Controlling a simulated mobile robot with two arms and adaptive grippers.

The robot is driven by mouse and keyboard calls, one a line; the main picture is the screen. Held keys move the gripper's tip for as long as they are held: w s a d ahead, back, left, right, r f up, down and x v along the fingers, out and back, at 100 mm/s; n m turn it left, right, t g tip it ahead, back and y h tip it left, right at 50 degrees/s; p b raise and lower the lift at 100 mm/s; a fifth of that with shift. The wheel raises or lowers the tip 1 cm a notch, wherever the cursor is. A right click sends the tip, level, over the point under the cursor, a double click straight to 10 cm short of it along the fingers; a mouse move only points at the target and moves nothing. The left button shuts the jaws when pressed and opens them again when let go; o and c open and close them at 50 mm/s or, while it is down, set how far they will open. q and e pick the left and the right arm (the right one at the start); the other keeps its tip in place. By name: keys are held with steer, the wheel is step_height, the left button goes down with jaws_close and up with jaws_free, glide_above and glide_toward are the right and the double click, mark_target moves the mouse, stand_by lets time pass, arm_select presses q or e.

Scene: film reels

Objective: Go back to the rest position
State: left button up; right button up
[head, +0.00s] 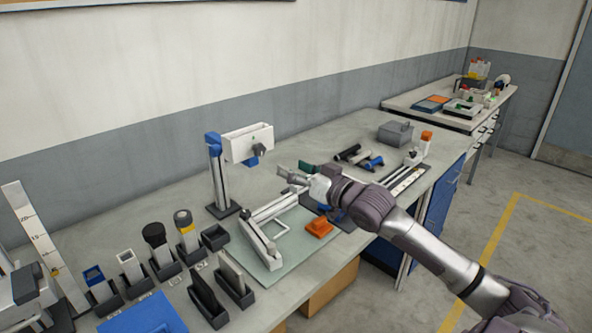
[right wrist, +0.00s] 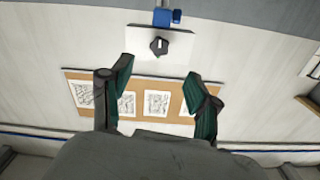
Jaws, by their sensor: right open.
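My right arm reaches in from the lower right of the head view. I cannot make out my left gripper in either view.
The workbench (head: 150,203) carries a mat with a white rail (head: 262,241), an orange block (head: 319,227), and several dark holders with tools at front left. A grey box (head: 395,132) stands further back. A second bench is beyond. The floor at right is clear.

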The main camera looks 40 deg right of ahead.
steer(key=shift+f, duration=0.1)
steer(key=s+a+f+n+g, duration=0.1)
steer(key=s+a+f+g, duration=0.4)
steer(key=f, duration=0.7)
steer(key=s+a+f+n+g, duration=0.1)
steer(key=s+a+f+g, duration=0.1)
steer(key=s+a+f, duration=0.7)
steer(key=s+a+f+n+g+h, duration=0.1)
steer(key=s+a+f+g, duration=0.35)
steer(key=s, duration=0.35)
steer(key=s+a+f+g, duration=0.3)
steer(key=s+a+f, duration=0.15)
steer(key=s, duration=0.45)
step_height(320, 180, down, 27)
steer(key=s+g, duration=0.1)
steer(key=s+d+f+g, duration=0.1)
steer(key=s+d+f, duration=0.1)
steer(key=s+f, duration=1.3)
steer(key=shift+s+d+n+h, duration=0.3)
steer(key=shift+s+d, duration=0.05)
steer(key=shift+s, duration=0.35)
